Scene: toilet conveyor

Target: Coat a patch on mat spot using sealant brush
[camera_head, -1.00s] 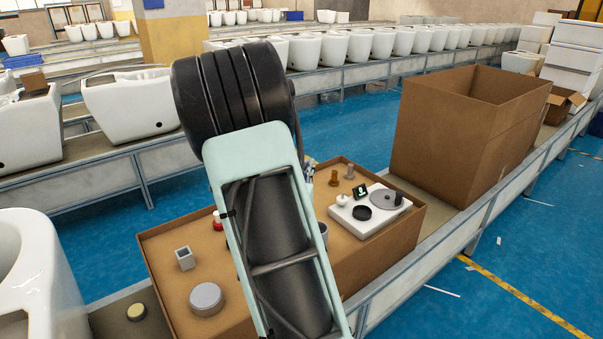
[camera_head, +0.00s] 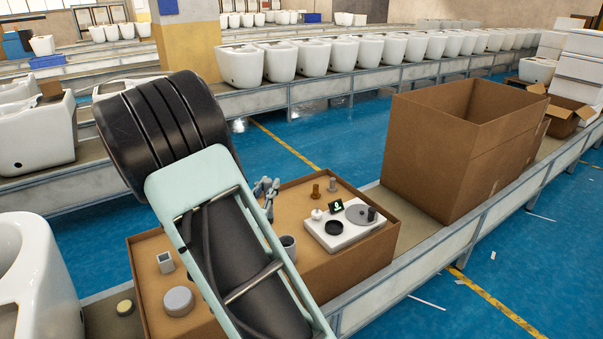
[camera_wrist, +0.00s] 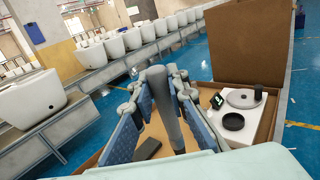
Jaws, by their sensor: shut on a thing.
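My gripper (camera_wrist: 163,100) is shut on a grey rod-like handle (camera_wrist: 167,105), which stands between its blue-padded fingers in the wrist view. This may be the sealant brush; no bristles can be made out. In the head view my gripper (camera_head: 266,190) shows small beyond my arm, above the brown cardboard box top (camera_head: 295,205). A dark flat rectangle (camera_wrist: 147,149) lies below the fingers in the wrist view. I cannot tell which surface is the mat spot. My arm hides the middle of the box top.
A white device (camera_head: 343,238) with grey and black discs stands on the box's right side, near two brown pegs (camera_head: 324,187). A grey cup (camera_head: 288,246), square holder (camera_head: 165,262) and round tin (camera_head: 178,300) stand there too. A tall open carton (camera_head: 435,150) stands beyond.

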